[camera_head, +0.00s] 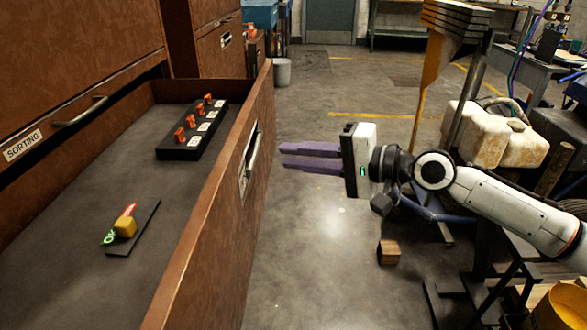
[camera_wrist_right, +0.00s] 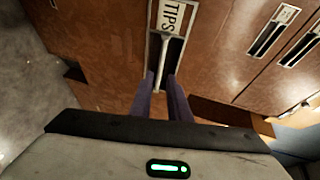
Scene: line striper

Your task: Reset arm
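My right gripper (camera_head: 311,157) comes in from the right, with its two purple fingers pointing left at the open drawer's front. Its fingers are apart with nothing between them. It hangs in the air, with a gap to the drawer handle (camera_head: 251,158). In the right wrist view, the two fingers (camera_wrist_right: 161,98) show below the metal handle (camera_wrist_right: 164,60), which has a "TIPS" label above it. My left gripper is not in view.
The open drawer (camera_head: 190,268) holds a black strip with orange switches (camera_head: 193,131) and a small plate with a yellow block (camera_head: 125,227). A wooden cube (camera_head: 388,252) lies on the floor. White containers (camera_head: 490,135) and equipment crowd the right.

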